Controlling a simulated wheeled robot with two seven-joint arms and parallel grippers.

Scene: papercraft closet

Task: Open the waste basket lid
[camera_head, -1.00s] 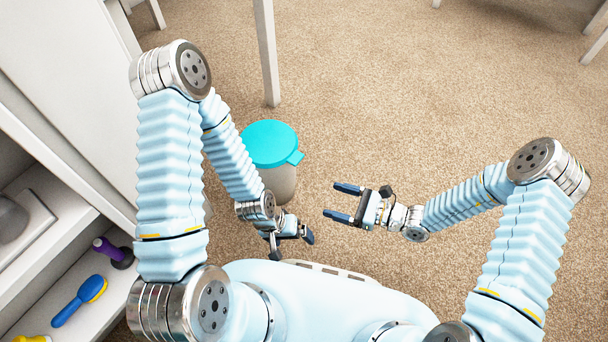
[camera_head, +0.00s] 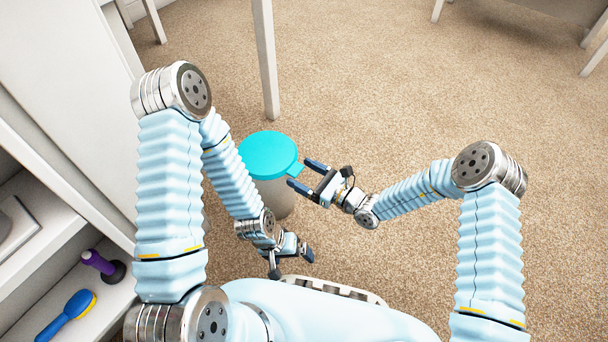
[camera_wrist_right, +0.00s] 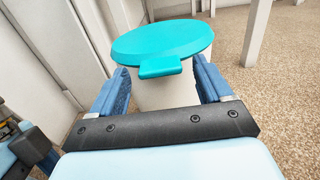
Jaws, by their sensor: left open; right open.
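The waste basket (camera_head: 274,197) stands on the carpet, a pale grey bin with a round turquoise lid (camera_head: 266,153). The lid lies flat and closed, with a small tab (camera_head: 295,169) on its right edge. My right gripper (camera_head: 303,174) is open, its two fingers pointing at the tab, one to each side of it. In the right wrist view the tab (camera_wrist_right: 160,68) shows between the blue fingers, with the lid (camera_wrist_right: 162,40) beyond. Whether the fingers touch it, I cannot tell. My left gripper (camera_head: 290,262) is open and empty, low in front of the basket.
A white shelf unit (camera_head: 50,235) stands at the left, holding a blue brush (camera_head: 66,316) and a purple-handled item (camera_head: 102,264). A white table leg (camera_head: 265,60) rises just behind the basket. Carpet to the right is clear.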

